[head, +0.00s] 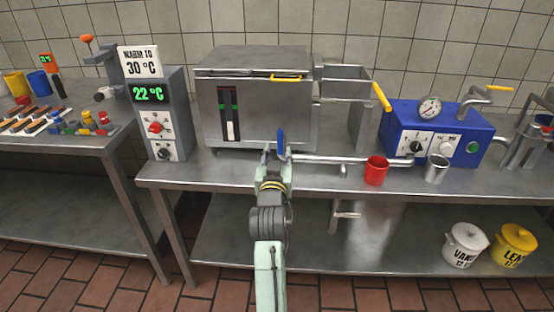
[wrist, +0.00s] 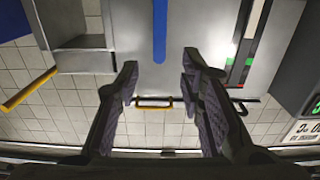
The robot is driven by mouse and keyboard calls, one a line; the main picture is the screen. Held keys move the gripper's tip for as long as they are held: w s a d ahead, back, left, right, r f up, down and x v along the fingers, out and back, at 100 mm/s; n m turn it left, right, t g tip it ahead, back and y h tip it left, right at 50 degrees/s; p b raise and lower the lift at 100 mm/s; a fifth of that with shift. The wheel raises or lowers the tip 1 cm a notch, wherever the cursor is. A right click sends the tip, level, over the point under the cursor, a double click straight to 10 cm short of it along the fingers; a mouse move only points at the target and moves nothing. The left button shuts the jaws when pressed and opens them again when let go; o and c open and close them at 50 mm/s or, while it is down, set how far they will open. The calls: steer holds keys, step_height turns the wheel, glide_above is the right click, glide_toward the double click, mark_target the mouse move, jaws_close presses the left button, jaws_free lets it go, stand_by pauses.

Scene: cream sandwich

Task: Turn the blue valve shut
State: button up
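The blue valve handle (head: 281,143) stands upright in front of the steel tank, at the left end of a horizontal pipe (head: 340,159). My gripper (head: 277,156) is just in front of and below it in the head view, and hides the handle's lower part and the valve body. In the wrist view the blue handle (wrist: 160,30) is a vertical bar at the top centre. The two fingers of my gripper (wrist: 160,72) are wide apart with nothing between them. The handle lines up with the gap, but I cannot tell the remaining distance.
The steel tank (head: 252,110) with a yellow lid handle (head: 286,78) stands behind. A temperature box (head: 160,115) is left of it. A red cup (head: 376,170), a metal cup (head: 437,168) and a blue machine (head: 398,122) stand to the right. The counter's front strip is clear.

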steer(key=shift+s, duration=1.25)
